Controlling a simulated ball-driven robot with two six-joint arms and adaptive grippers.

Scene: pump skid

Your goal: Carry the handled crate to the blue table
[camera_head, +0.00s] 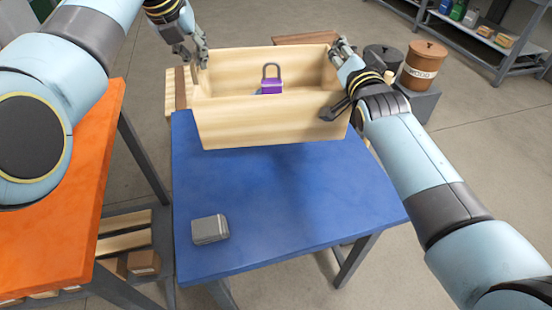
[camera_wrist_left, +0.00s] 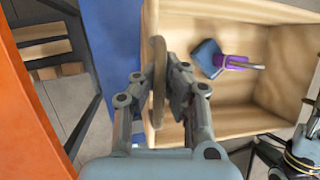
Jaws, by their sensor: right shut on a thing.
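The handled crate (camera_head: 265,130) is a pale wooden open box at the far end of the blue table (camera_head: 285,210); I cannot tell whether it touches the top. A purple padlock (camera_head: 271,86) and a dark blue item (camera_wrist_left: 208,57) lie inside it. My left gripper (camera_head: 203,58) is at the crate's left end. In the left wrist view its fingers (camera_wrist_left: 159,90) stand on either side of the wooden handle (camera_wrist_left: 158,75), with the jaws apart. My right gripper (camera_head: 340,80) is shut on the crate's right end; its grip is partly hidden.
A grey tin (camera_head: 210,229) lies on the blue table near its left edge. An orange table (camera_head: 70,210) stands close on the left. A brown lidded canister (camera_head: 423,65) stands beyond my right arm. The middle and right of the blue table are clear.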

